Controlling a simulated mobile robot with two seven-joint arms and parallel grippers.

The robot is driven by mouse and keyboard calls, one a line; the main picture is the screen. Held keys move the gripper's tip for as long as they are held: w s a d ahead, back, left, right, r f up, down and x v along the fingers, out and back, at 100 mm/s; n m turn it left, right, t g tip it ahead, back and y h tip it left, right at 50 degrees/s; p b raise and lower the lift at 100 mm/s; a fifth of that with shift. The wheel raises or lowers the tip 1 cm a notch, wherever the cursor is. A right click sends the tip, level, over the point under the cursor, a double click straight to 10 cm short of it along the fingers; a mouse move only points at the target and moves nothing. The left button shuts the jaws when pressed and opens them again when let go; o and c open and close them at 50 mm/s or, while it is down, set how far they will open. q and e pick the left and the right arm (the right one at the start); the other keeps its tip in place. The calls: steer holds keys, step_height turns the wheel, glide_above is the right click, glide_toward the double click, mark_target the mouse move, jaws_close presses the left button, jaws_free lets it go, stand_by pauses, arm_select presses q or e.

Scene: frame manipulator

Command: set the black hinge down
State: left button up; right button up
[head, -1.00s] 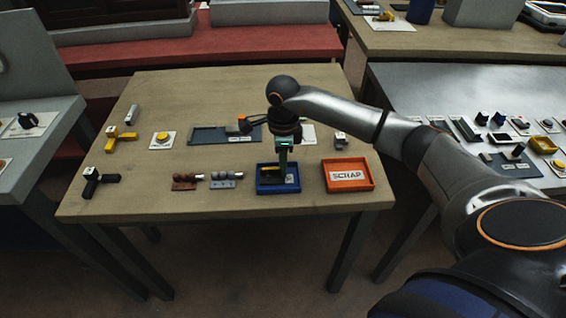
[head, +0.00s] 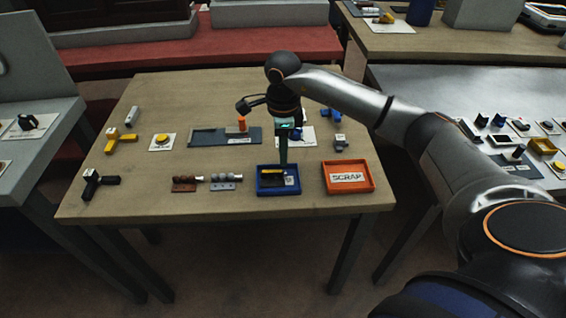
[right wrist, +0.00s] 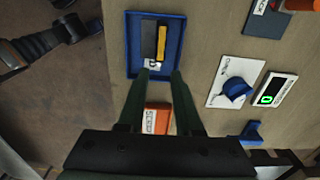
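The blue tray (head: 259,188) stands near the front of the wooden table. In the right wrist view the blue tray (right wrist: 131,45) holds a dark flat piece that looks like the black hinge (right wrist: 148,35), lying beside a yellow piece (right wrist: 162,43). The yellow piece shows in the head view (head: 271,172); the dark piece is hard to pick out there. My right gripper (head: 283,162) points down above the tray's back part. In the wrist view its fingers (right wrist: 160,74) are apart with nothing between them. My left gripper is not in view.
An orange scrap tray (head: 347,189) stands just right of the blue tray. Left are hinge-like rods on small plates (head: 222,187). Behind are a grey fixture plate (head: 205,137) and a white card with a blue part (right wrist: 232,88).

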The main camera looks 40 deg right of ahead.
mark_target(283, 171)
step_height(283, 171, up, 6)
steer(key=s+a+f+y, duration=0.2)
steer(key=a+y, duration=0.1)
steer(key=a, duration=0.4)
steer(key=s+a+f+g+y, duration=0.1)
steer(key=a+f+y, duration=0.15)
steer(key=a, duration=0.35)
steer(key=s+a+f+y, duration=0.1)
steer(key=s+a+y, duration=0.15)
steer(key=a, duration=0.45)
steer(key=a+r+m+t+y, duration=0.55)
steer(key=a+m+y, duration=0.5)
steer(key=m, duration=0.25)
steer(key=d+f+m+t+h, duration=0.6)
steer(key=f+m, duration=0.1)
steer(key=m, duration=0.5)
steer(key=d+f+m+t+h, duration=0.5)
steer(key=f+m+h, duration=0.15)
steer(key=m, duration=0.55)
steer(key=s+d+f+m+g+h, duration=0.2)
steer(key=s+f+m+g, duration=0.15)
steer(key=s+f, duration=0.4)
steer(key=s+d+f+m+g+h, duration=0.25)
steer(key=s+f+m, duration=0.25)
steer(key=s+f, duration=0.25)
steer(key=shift+y, duration=0.45)
steer(key=r+p, duration=0.5)
steer(key=shift+w+d, duration=0.15)
steer(key=shift+w, duration=0.15)
